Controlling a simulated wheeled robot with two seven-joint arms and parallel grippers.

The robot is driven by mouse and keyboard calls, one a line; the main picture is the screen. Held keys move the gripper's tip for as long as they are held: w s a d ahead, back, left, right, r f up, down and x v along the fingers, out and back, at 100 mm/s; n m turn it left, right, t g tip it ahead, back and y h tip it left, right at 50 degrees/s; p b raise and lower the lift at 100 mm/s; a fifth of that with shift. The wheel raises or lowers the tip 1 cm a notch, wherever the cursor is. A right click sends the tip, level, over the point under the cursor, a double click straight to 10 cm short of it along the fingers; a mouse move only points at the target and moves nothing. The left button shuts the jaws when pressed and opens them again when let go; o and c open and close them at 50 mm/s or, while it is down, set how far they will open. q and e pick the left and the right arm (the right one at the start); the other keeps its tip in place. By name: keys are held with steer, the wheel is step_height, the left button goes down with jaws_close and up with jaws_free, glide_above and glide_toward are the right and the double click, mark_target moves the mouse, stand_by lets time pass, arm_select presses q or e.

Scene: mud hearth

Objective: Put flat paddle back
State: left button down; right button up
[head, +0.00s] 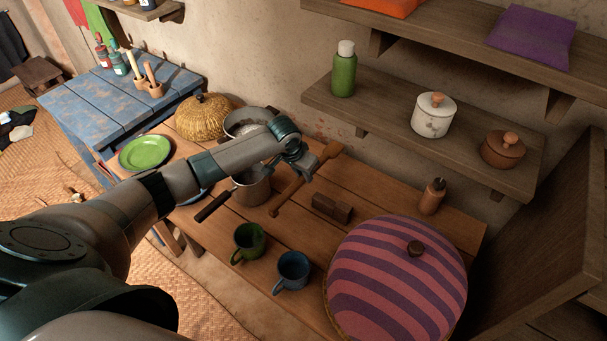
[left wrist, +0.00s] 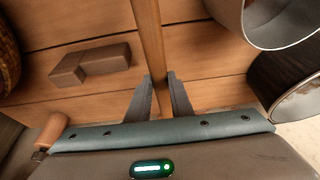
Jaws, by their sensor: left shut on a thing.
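A long wooden stick, which I take for the flat paddle (head: 288,194), is over the wooden table in the head view. Its shaft (left wrist: 149,35) runs between the fingers of my left gripper (left wrist: 161,92) in the left wrist view. My left gripper (head: 303,168) is shut on it. Part of the paddle is hidden behind my gripper, and I cannot tell how far it is above the table. A brown notched wooden block (head: 331,208) lies close by on the table; it also shows left of the shaft in the left wrist view (left wrist: 90,64). My right gripper is not in view.
A metal pot with a dark handle (head: 252,188) stands left of my gripper. A green mug (head: 249,241), a blue mug (head: 292,270) and a striped dome (head: 395,282) are nearer. A small wooden bottle (head: 432,196) stands below the wall shelf (head: 385,125).

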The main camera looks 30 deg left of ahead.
arm_select(q)
step_height(320, 180, down, 3)
steer(key=shift+r+b, duration=0.15)
steer(key=shift+b, duration=1.1)
steer(key=shift+f+b, duration=0.35)
steer(key=shift+f, duration=0.85)
steer(key=c, duration=1.5)
jaws_free()
steer(key=shift+r, duration=0.15)
